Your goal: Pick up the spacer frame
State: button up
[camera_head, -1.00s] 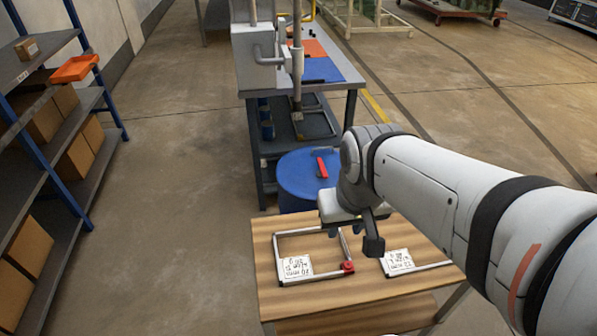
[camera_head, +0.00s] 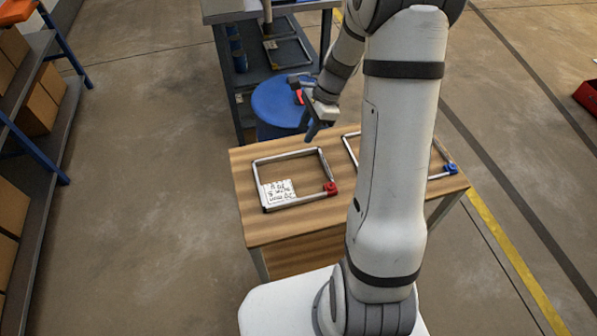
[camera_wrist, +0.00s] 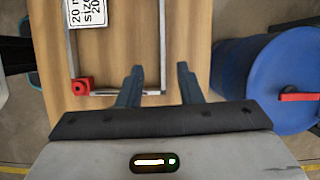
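A spacer frame (camera_head: 288,155) with grey bars, a red corner piece (camera_head: 330,188) and a white written label (camera_head: 277,194) lies flat on the left of the wooden table. A second frame (camera_head: 350,151) with a blue corner piece (camera_head: 450,168) lies to its right, partly hidden by my arm. My gripper (camera_head: 310,137) is at the far right corner of the red-cornered frame. In the wrist view my open gripper (camera_wrist: 160,67) has its fingers on either side of one bar of that frame (camera_wrist: 161,30). I cannot tell its height above the bar.
The wooden table (camera_head: 245,190) carries both frames. A blue round drum (camera_head: 277,105) with a red-handled item on top stands just behind it. A grey workbench (camera_head: 235,12) is farther back. Shelves with boxes (camera_head: 40,105) stand left, with open floor between.

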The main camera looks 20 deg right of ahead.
aim_at(293, 153)
jog(key=shift+w+d+f+m, duration=0.15)
jog(key=shift+w+f+m, duration=0.15)
jog(key=shift+f, duration=0.7)
jog(key=x, duration=0.3)
jog(key=a+x, duration=0.1)
jog(key=x, duration=0.3)
jog(key=shift+s+a+r+b, duration=0.1)
jog(key=shift+a+r+b, duration=0.05)
jog(key=shift+b, duration=0.2)
grip_shut()
